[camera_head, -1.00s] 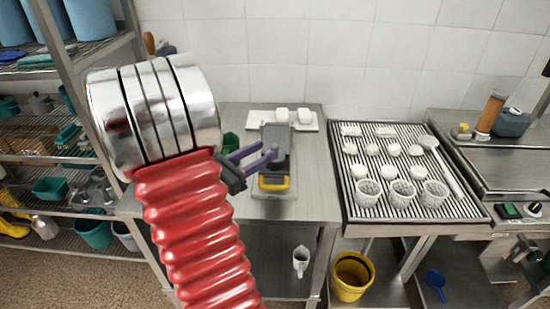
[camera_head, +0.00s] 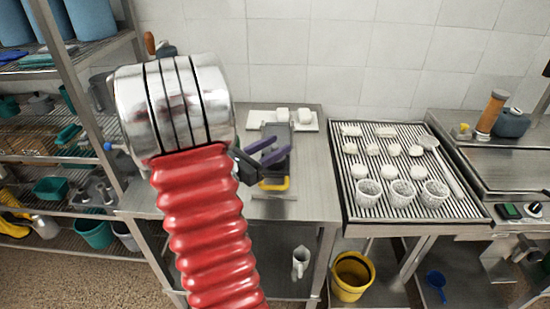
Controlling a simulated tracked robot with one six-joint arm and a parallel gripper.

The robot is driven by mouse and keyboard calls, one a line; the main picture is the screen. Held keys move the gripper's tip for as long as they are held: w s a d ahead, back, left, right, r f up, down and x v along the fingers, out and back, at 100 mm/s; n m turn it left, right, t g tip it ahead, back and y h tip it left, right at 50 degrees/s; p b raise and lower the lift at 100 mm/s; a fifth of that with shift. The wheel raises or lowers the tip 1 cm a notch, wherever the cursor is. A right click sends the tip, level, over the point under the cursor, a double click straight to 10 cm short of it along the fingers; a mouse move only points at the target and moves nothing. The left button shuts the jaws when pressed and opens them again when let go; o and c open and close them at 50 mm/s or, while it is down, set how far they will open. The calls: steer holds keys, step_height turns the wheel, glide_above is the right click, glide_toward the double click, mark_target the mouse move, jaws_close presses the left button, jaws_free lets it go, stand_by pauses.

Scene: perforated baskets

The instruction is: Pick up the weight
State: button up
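My gripper (camera_head: 276,150) has purple fingers and is at the end of my arm, over the middle table. Its two fingers stand apart, with no object clearly seen between them. Behind and below the fingers is a grey device with a yellow handle-like front (camera_head: 274,184), standing on the table; I cannot tell for sure whether this is the weight or a scale. My fingers and wrist hide much of it. I cannot tell whether the fingers touch it.
A white board (camera_head: 302,122) with two white pieces lies at the table's back. To the right, a ribbed draining table (camera_head: 355,215) holds several white cheeses and perforated baskets (camera_head: 401,193). A shelf rack stands left. A yellow bucket (camera_head: 351,275) is below. The table's front right is clear.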

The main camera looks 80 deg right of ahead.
stand_by(0.4)
jaws_close()
stand_by(1.2)
